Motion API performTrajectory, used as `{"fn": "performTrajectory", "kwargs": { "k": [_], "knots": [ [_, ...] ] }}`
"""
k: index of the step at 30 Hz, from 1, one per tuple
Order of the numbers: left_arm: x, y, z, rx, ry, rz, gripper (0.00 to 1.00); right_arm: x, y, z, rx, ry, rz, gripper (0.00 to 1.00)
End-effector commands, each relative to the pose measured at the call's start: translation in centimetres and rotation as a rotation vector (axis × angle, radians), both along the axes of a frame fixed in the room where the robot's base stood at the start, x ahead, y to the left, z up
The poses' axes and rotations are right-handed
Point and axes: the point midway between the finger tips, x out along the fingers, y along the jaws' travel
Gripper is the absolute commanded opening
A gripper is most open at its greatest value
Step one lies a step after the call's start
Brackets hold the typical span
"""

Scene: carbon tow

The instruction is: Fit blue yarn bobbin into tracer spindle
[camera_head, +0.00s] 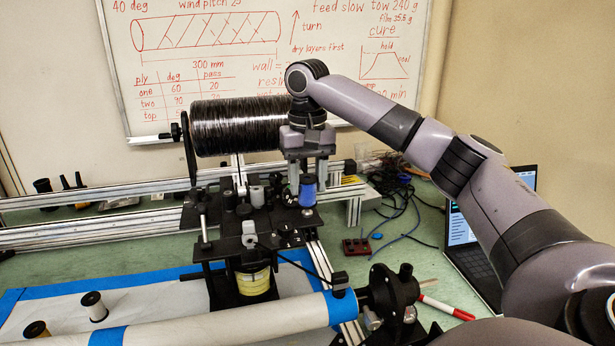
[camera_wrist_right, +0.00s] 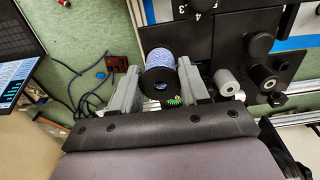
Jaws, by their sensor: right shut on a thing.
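The blue yarn bobbin (camera_head: 307,190) has dark end flanges and stands upright between the fingers of my right gripper (camera_head: 307,174). In the right wrist view, the bobbin (camera_wrist_right: 160,70) sits between the two grey fingers, its dark flange toward the camera. My right gripper is shut on it, just over the right part of the black plate (camera_head: 285,217) of the winding carriage. The tracer spindle cannot be made out; the bobbin and gripper may hide it. I cannot tell whether the bobbin touches the plate. My left gripper is not in view.
Grey bobbins (camera_head: 256,196) and black posts stand left of the blue one. A dark wound cylinder (camera_head: 237,125) lies behind. A red block (camera_head: 356,247), cables and a laptop (camera_head: 478,245) are to the right. A white tube (camera_head: 225,328) crosses the front.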

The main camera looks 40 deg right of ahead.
Motion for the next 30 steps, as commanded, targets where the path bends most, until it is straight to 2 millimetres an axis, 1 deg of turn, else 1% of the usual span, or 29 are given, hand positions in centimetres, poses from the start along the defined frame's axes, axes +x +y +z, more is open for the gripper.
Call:
{"fn": "performTrajectory", "kwargs": {
  "k": [21, 27, 28, 29, 30],
  "knots": [
    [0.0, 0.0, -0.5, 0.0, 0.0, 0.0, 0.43, 0.0, 0.0, -1.9, 0.0, 0.0, 0.0, 0.15],
    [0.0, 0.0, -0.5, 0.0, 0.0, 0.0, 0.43, 0.0, 0.0, -2.1, 0.0, 0.001, 0.0, 0.15],
    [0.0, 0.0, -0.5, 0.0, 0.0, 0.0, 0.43, 0.0, 0.0, -2.1, 0.0, 0.001, 0.0, 0.52],
    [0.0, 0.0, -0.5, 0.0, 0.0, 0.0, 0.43, 0.0, 0.0, -2.1, 0.0, 0.001, 0.0, 0.61],
    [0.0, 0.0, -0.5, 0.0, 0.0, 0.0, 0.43, 0.0, 0.0, -2.1, 0.0, 0.001, 0.0, 0.74]
  ]
}}
